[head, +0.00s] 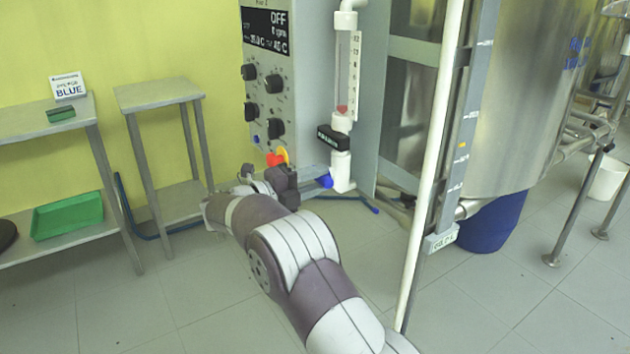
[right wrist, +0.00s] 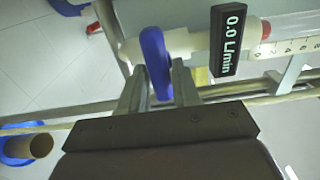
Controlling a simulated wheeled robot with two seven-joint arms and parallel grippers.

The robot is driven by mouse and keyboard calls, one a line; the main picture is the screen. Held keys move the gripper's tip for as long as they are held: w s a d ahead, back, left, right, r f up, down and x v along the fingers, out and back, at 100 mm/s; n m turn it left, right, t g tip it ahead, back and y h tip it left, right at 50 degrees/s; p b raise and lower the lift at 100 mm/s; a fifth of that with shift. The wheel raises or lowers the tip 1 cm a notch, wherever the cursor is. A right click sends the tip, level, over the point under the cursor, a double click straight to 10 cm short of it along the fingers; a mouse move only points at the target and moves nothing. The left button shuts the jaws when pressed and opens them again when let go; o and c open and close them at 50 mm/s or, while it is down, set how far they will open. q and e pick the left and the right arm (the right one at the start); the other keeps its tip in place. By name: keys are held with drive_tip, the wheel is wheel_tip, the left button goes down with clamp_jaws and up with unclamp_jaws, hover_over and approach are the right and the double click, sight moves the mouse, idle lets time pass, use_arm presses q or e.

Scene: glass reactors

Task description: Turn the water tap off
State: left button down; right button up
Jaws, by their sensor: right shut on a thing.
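The water tap has a blue handle (right wrist: 155,62) on a white pipe (right wrist: 188,41). In the right wrist view the handle lies across the pipe. My right gripper (right wrist: 157,82) has one finger on each side of the handle and is shut on it. In the head view the blue handle (head: 325,181) shows low beside the white pipe, at the tips of my right gripper (head: 312,177). The flow display (right wrist: 231,40) on the pipe reads 0.0 L/min. My left gripper is not in view.
A control panel (head: 267,75) reading OFF, with several black knobs, stands left of the flow tube (head: 347,75). A steel tank (head: 515,110) and a white upright pole (head: 432,170) are at the right. Steel tables (head: 160,93) stand at the left. Floor is clear at front left.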

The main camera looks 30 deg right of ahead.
drive_tip(key=o, duration=0.9)
drive_tip(key=s+a+p, duration=0.1)
drive_tip(key=a+p, duration=0.2)
drive_tip(key=a, duration=0.9)
drive_tip(key=shift+a, duration=0.35)
